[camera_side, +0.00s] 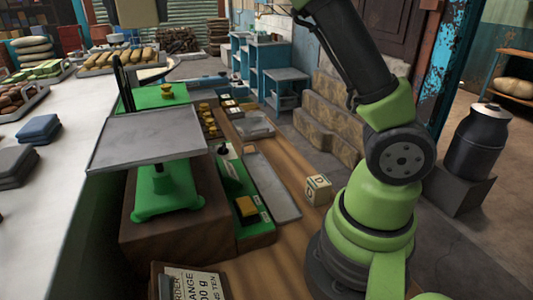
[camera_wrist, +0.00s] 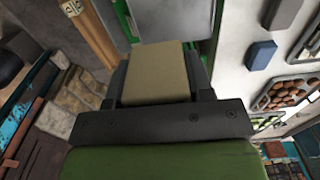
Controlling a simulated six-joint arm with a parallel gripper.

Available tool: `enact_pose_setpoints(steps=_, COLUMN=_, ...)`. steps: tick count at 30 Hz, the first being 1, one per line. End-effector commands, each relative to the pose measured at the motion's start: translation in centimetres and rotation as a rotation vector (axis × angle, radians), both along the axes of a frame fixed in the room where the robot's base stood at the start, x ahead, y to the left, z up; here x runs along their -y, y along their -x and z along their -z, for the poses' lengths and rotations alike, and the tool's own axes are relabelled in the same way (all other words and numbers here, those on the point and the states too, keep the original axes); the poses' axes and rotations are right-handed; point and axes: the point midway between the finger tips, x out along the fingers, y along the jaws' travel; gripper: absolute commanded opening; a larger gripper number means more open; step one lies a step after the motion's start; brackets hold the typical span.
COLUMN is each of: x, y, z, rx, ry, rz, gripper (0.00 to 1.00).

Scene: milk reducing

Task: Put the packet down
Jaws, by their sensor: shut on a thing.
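The tan packet (camera_wrist: 156,80) fills the middle of the wrist view, and my gripper (camera_wrist: 160,62) is shut on it with a black finger on each side. In the side view a tan block (camera_side: 138,12) at the top edge looks like the same packet, cut off by the frame. A green balance scale stands on a dark wooden block, with a large flat grey pan (camera_side: 150,135) in front. A grey plate (camera_wrist: 165,15), likely this pan, shows beyond the packet in the wrist view. The packet appears held up, apart from the pan.
A brass weight (camera_side: 167,91) stands on the scale's farther green part. Several brass weights (camera_side: 207,122) stand in a row beside the scale. An order card (camera_side: 192,283) is at the front. A lettered cube (camera_side: 318,189) sits on the wooden bench. Blue packets (camera_side: 39,130) lie on the left counter.

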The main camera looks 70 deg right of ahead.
Motion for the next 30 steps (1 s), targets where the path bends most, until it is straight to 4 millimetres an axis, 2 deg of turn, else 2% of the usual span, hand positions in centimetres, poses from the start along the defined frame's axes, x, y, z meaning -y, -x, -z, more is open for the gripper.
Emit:
enact_pose_setpoints(steps=1, x=1.2, y=-0.1, z=0.0, rx=-0.002, ry=0.003, rz=0.06, gripper=0.19)
enact_pose_setpoints(steps=8, x=5.9, y=0.0, z=0.0, rx=-0.003, ry=0.004, rz=0.353, gripper=0.19)
enact_pose_setpoints(steps=11, x=8.9, y=0.4, z=0.0, rx=-0.005, ry=0.005, rz=0.535, gripper=0.19)
enact_pose_setpoints(steps=18, x=16.6, y=2.9, z=0.0, rx=-0.004, ry=0.004, rz=1.049, gripper=0.19)
enact_pose_setpoints(steps=21, x=18.9, y=4.1, z=0.0, rx=-0.003, ry=0.001, rz=1.226, gripper=0.19)
enact_pose_setpoints(steps=24, x=20.8, y=5.3, z=0.1, rx=-0.003, ry=0.002, rz=1.368, gripper=0.19)
enact_pose_setpoints(steps=30, x=23.2, y=7.2, z=0.2, rx=-0.003, ry=0.0, rz=1.578, gripper=0.19)
